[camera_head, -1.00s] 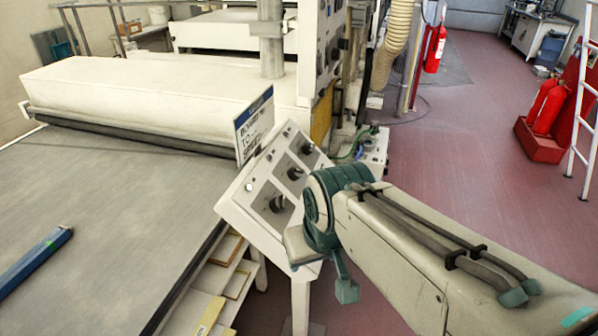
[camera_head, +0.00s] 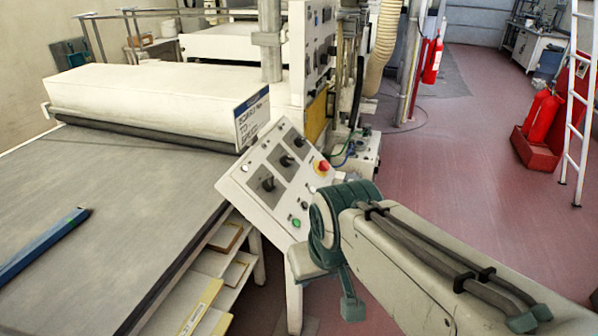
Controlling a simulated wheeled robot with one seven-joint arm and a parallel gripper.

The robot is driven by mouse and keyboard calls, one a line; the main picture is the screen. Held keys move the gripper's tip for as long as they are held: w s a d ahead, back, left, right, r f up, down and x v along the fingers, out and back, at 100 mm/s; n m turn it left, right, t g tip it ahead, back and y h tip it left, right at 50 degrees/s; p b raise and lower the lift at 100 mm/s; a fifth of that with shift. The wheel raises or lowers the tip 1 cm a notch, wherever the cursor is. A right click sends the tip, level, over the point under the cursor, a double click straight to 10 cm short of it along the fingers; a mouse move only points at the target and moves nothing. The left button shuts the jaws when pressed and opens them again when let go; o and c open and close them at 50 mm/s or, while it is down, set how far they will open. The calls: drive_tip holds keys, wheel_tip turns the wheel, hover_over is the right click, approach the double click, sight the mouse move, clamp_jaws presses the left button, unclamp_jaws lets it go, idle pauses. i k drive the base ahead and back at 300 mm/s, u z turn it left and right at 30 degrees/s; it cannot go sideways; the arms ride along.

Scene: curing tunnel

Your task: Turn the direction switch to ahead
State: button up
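A slanted white control panel (camera_head: 248,194) stands on a white post beside the belt. It carries a row of three dark rotary switches on grey plates: a lower left switch (camera_head: 268,184), a middle switch (camera_head: 287,160) and an upper right switch (camera_head: 299,141). Their labels are too small to read, so I cannot tell which is the direction switch or its setting. My arm reaches in from the lower right, its green joint just right of the panel. My gripper (camera_head: 352,308) seems to show only as a small green part below that joint, apart from the switches; its fingers are not clear.

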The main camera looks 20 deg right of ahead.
sight(286, 161)
drive_tip(key=z, duration=0.5)
drive_tip(key=i, duration=1.1)
drive_tip(key=z, duration=0.05)
